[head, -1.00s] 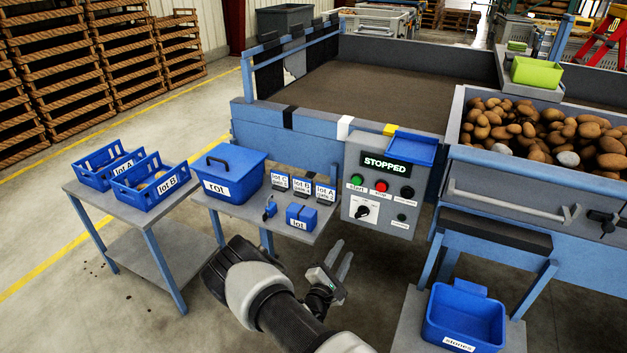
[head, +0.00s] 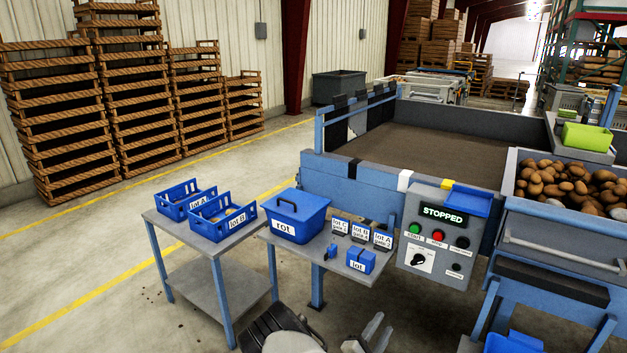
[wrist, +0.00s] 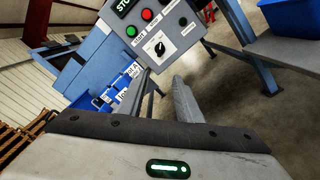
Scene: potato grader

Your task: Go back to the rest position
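My gripper (head: 376,328) shows at the bottom edge of the head view, in front of the small side table and below the control panel (head: 437,238). Its two fingers stand apart with nothing between them. In the wrist view the fingers (wrist: 163,90) are also spread, with floor and table legs behind them. The panel reads STOPPED in green and has a green button, a red button and a black knob. It also shows tilted at the top of the wrist view (wrist: 158,30). Most of my arm is cut off by the lower picture edge.
A blue rot box (head: 297,222), lot cards and a small blue lot block (head: 361,261) are on the side table. Blue crates lot A (head: 185,201) and lot B (head: 222,217) stand on a left table. Potatoes (head: 565,182) lie at right. Open floor is left.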

